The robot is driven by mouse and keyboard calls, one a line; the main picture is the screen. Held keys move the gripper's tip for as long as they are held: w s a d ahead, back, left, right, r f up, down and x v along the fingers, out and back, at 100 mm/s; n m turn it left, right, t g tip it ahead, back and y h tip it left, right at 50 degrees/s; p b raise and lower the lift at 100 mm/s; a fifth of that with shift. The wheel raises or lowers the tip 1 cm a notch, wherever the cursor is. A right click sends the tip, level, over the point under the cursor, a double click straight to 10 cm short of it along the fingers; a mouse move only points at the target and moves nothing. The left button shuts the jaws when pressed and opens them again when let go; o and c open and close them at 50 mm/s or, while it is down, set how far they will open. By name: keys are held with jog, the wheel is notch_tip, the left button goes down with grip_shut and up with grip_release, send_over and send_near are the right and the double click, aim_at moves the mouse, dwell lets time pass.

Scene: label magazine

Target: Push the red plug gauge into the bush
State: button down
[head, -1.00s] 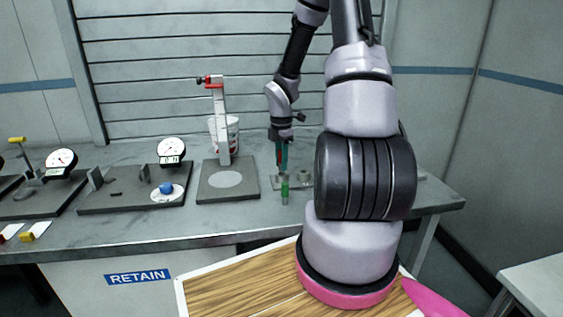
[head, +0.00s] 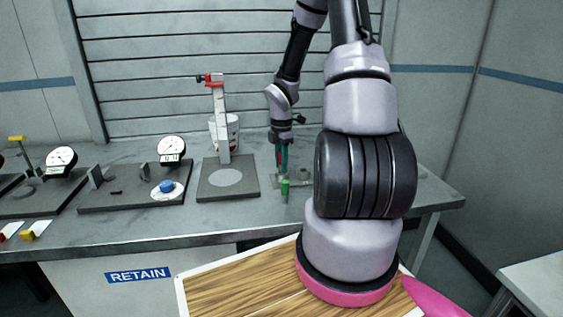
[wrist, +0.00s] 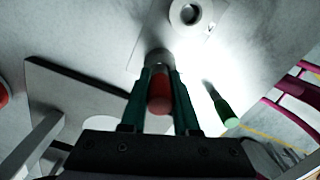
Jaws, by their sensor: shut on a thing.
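The red plug gauge (wrist: 160,93) is held between the teal fingers of my gripper (wrist: 162,80), which are shut on its red handle. In the head view my gripper (head: 282,160) points down over the plate, with a little red showing between the fingers.
A green plug gauge (head: 285,190) stands just in front of my gripper. A grey stand (head: 222,150) with a red clamp is to the left, with a white tub (head: 233,128) behind it. Dial gauges (head: 172,150) stand farther left on the bench.

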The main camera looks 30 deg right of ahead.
jog(key=shift+f, duration=0.25)
jog(key=c, duration=0.6)
grip_release()
notch_tip(320, 180, up, 11)
jog(key=shift+f, duration=0.1)
jog(key=s+a+r+m+t, duration=0.2)
jog(key=s+a+r+m, duration=0.2)
jog(key=s+r+m, duration=0.2)
jog(key=s+a+r+m+t+y, duration=0.1)
jog(key=s+a+r+m+t, duration=0.1)
jog(key=s+a+r+m, duration=0.3)
jog(key=s+a+r+m+t+y, duration=0.1)
jog(key=s+a+r+m+t, duration=0.2)
jog(key=s+r+m, duration=0.5)
jog(key=shift+s+a+r+m, duration=0.1)
jog(key=shift+a+r+m, duration=0.1)
jog(key=shift+r+m, duration=0.65)
jog(key=shift+s+a+r+m, duration=0.2)
jog(key=shift+r+m, duration=0.35)
jog(key=shift+r, duration=0.55)
jog(key=shift+s+a+r+m, duration=0.1)
jog(key=shift+a+r+m, duration=0.15)
jog(key=shift+r+m, duration=0.6)
